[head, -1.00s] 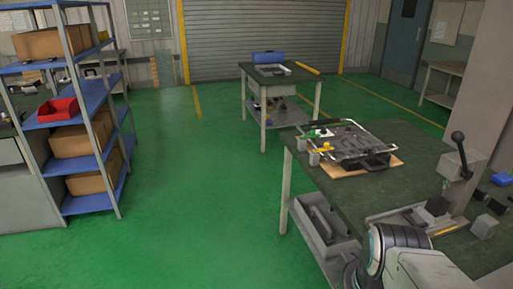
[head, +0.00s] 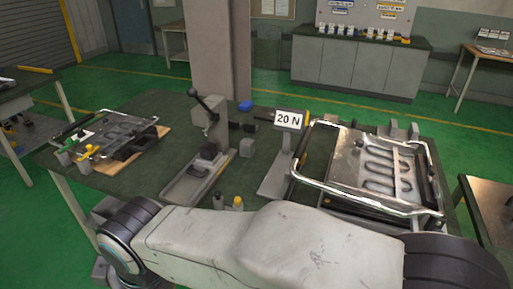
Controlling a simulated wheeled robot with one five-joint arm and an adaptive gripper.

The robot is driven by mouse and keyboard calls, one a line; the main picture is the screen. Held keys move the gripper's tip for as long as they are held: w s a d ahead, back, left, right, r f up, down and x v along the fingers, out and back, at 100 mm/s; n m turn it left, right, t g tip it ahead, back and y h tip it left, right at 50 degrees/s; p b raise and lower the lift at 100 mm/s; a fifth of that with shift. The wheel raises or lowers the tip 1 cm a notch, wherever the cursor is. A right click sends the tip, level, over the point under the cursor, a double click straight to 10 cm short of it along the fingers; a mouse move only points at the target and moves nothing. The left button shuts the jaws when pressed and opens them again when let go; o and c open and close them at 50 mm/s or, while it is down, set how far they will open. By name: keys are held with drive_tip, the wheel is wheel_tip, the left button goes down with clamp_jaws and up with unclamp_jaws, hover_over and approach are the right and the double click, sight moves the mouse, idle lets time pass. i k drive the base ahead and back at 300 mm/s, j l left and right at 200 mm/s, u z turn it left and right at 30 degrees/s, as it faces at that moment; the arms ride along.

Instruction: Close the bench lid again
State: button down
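A metal fixture (head: 392,160) with a winding heating element sits on the right of the green-topped workbench (head: 170,106). A shiny tubular frame (head: 360,198) runs along its near side and left. Which part is the bench lid, and whether it is open or shut, I cannot tell surely. A second, smaller fixture (head: 118,132) with a tubular frame lies flat at the bench's left, on a wooden board. My arm crosses the bottom of the head view, in front of the bench. My gripper is not in view.
A lever press (head: 212,125) stands mid-bench, beside a stand with a "20 N" sign (head: 288,120). Small bottles (head: 237,203) stand near my arm. A pillar (head: 220,50) rises behind the bench. Another table (head: 490,200) is at the right edge.

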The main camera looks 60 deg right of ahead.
sight(383, 175)
drive_tip(key=z, duration=1.9)
